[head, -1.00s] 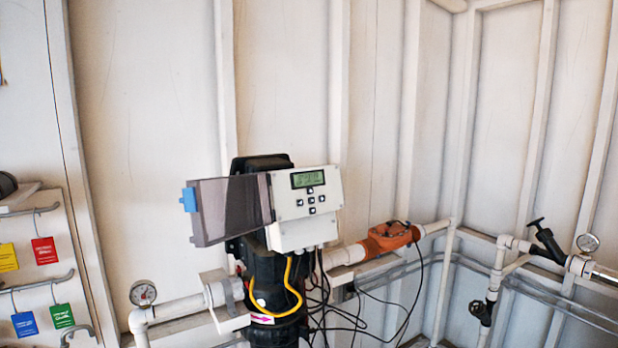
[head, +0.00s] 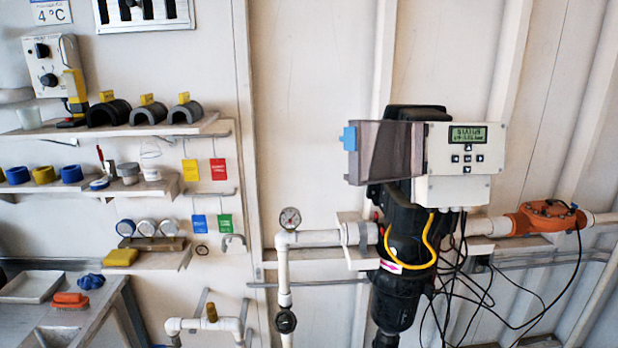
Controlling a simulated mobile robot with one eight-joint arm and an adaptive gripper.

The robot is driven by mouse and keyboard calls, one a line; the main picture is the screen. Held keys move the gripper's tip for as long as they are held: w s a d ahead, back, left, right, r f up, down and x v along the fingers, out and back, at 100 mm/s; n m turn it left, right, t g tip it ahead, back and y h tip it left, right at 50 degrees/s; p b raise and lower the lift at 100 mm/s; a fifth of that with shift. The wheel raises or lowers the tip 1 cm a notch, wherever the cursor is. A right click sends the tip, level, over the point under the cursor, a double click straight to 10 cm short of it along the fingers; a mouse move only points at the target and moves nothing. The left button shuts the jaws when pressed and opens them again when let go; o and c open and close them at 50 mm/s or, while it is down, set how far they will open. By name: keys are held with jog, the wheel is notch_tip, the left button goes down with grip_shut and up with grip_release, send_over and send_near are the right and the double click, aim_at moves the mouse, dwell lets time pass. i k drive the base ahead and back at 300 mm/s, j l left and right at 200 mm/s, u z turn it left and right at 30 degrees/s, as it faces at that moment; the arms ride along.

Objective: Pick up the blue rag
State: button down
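A crumpled blue rag (head: 90,281) lies on the grey metal counter (head: 92,318) at the lower left of the head view. It sits just behind and to the right of an orange brush-like item (head: 70,300), and to the right of a shallow white tray (head: 32,287). My gripper is not in the head view, so its state and its distance from the rag do not show.
Shelves with rings, jars and a yellow sponge (head: 121,257) hang above the counter. White pipes with a gauge (head: 290,218) stand to its right. The black reactor (head: 408,250) with its control box (head: 465,160) is farther right, with loose cables.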

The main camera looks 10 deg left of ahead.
aim_at(90, 281)
jog(key=u, duration=2)
jog(key=z, duration=1.4)
jog(key=u, duration=1.4)
jog(key=i+j+u, duration=0.1)
jog(key=i+u, duration=0.15)
jog(key=i, duration=0.3)
jog(key=i+u, duration=0.25)
jog(key=i, duration=0.25)
jog(key=i+l+u, duration=0.25)
jog(key=i, duration=0.3)
jog(key=i+l+u, duration=0.1)
jog(key=i+u, duration=0.15)
jog(key=i, duration=0.25)
jog(key=i+l, duration=0.25)
